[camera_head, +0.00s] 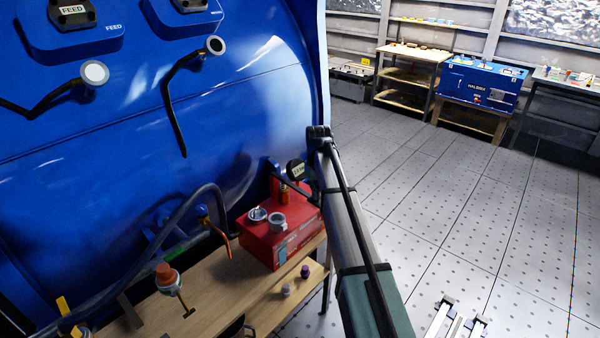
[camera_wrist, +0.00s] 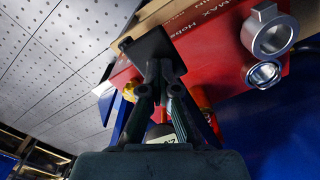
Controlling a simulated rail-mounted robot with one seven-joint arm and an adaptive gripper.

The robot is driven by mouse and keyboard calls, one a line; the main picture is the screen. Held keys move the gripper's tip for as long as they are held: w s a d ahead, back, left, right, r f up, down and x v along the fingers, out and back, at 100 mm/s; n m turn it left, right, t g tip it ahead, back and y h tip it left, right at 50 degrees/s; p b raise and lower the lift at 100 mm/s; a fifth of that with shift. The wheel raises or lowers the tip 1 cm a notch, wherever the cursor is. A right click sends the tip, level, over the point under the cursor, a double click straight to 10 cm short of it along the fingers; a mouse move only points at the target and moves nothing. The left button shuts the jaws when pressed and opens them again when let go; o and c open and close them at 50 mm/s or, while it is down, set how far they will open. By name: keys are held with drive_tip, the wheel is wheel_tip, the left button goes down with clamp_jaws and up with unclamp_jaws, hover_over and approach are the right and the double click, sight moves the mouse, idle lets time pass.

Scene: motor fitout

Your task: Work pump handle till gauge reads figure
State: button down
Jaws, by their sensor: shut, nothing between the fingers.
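A red box-shaped pump unit (camera_head: 262,243) sits on the wooden bench in the head view. On it are a round glass-faced dial (camera_head: 258,214) and a silver ring fitting (camera_head: 277,221). A dark round gauge with a pale face (camera_head: 296,170) stands above a brass fitting at the back; its reading is too small to tell. In the wrist view my gripper (camera_wrist: 158,66) is shut and empty in front of the red unit (camera_wrist: 205,50), its tips close to a dark square piece (camera_wrist: 147,43). I cannot tell whether they touch. My arm hides the gripper in the head view.
A large blue tank (camera_head: 240,90) with black levers stands behind the bench (camera_head: 220,300). A valve with an orange cap (camera_head: 166,273), a hose and two small caps are on or near the bench. The tiled floor at the right (camera_head: 450,210) is mostly clear.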

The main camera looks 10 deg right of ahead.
wheel_tip(320, 180, down, 2)
drive_tip(key=shift+w+a+f, duration=0.1)
drive_tip(key=shift+w, duration=0.05)
drive_tip(key=shift+s+d+r+p, duration=0.15)
drive_tip(key=shift+r+p, duration=1)
drive_tip(key=shift+r, duration=1.05)
drive_tip(key=shift+s+d+r+p, duration=0.15)
drive_tip(key=shift+r+p, duration=0.95)
drive_tip(key=shift+r, duration=1.1)
drive_tip(key=shift+f, duration=0.1)
drive_tip(key=shift+w+a+f+b, duration=0.15)
drive_tip(key=shift+f+b, duration=0.3)
drive_tip(key=shift+f, duration=0.95)
drive_tip(key=shift+w+a+f+b, duration=0.1)
drive_tip(key=shift+f+b, duration=0.4)
drive_tip(key=shift+f, duration=0.85)
drive_tip(key=shift+w+a+f+b, duration=0.15)
drive_tip(key=shift+f+b, duration=0.3)
drive_tip(key=shift+f, duration=0.95)
drive_tip(key=shift+s+d+r+p, duration=0.15)
drive_tip(key=shift+r+p, duration=0.6)
drive_tip(key=shift+r, duration=0.65)
drive_tip(key=shift+s+d+r+p, duration=0.1)
drive_tip(key=shift+r+p, duration=0.65)
drive_tip(key=shift+r, duration=0.65)
drive_tip(key=shift+s+d+r+p, duration=0.15)
drive_tip(key=shift+r+p, duration=0.6)
drive_tip(key=shift+r, duration=0.65)
drive_tip(key=shift+f, duration=0.15)
